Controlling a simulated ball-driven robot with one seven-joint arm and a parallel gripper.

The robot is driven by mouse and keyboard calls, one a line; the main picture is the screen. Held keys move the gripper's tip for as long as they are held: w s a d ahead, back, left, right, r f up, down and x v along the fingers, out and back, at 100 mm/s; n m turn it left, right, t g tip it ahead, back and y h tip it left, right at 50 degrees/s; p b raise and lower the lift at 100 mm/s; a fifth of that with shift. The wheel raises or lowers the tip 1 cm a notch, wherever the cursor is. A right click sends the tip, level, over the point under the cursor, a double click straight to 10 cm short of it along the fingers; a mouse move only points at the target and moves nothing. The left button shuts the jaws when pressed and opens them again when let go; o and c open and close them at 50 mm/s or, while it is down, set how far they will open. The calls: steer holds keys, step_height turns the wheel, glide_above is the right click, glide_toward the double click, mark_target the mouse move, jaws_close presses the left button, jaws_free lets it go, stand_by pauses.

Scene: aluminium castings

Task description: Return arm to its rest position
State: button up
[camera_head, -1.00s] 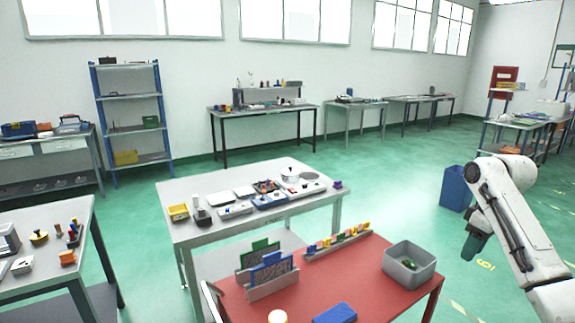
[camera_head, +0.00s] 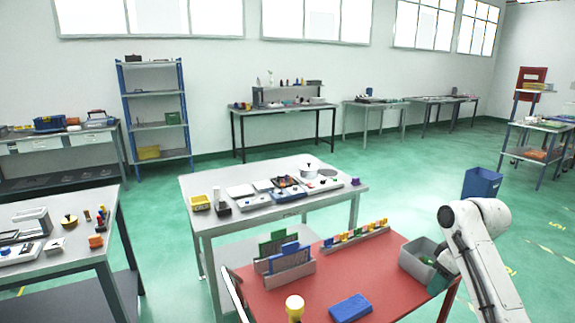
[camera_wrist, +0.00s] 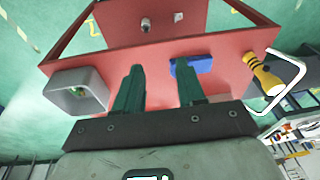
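My arm (camera_head: 475,245) is a white jointed arm at the right of the head view, bent over with its end pointing down. My gripper (camera_head: 441,282) hangs beside the right end of the red table, overlapping the grey bin in that view. In the wrist view my gripper (camera_wrist: 158,82) shows two green fingers spread apart with nothing between them. Red tabletop shows beyond the fingers. Whether the fingers touch the bin cannot be told from the head view, but the wrist view shows the bin off to the left of them.
The red table (camera_head: 385,270) holds a grey bin (camera_head: 413,262) with a green item, a blue block (camera_head: 350,308), a yellow-and-black torch-like object (camera_wrist: 264,76) and a rack of panels (camera_head: 290,268). A grey table (camera_head: 190,185) stands behind. Open green floor lies right, with a blue bin (camera_head: 482,183).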

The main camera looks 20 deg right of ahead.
steer(key=s+a+f+y+b, duration=0.1)
steer(key=s+a+f+b, duration=0.15)
steer(key=a+f, duration=0.75)
steer(key=s+a+f+b, duration=0.1)
steer(key=s+a+f, duration=0.2)
steer(key=a+f, duration=0.75)
steer(key=s+a+f+m+b, duration=0.1)
steer(key=s+a+f+b, duration=0.2)
steer(key=s+a, duration=0.65)
steer(key=s+d+f+g+h+b, duration=0.1)
steer(key=s+f+h, duration=0.1)
steer(key=s, duration=1.1)
steer(key=shift+d+m, duration=0.25)
steer(key=shift+m, duration=0.15)
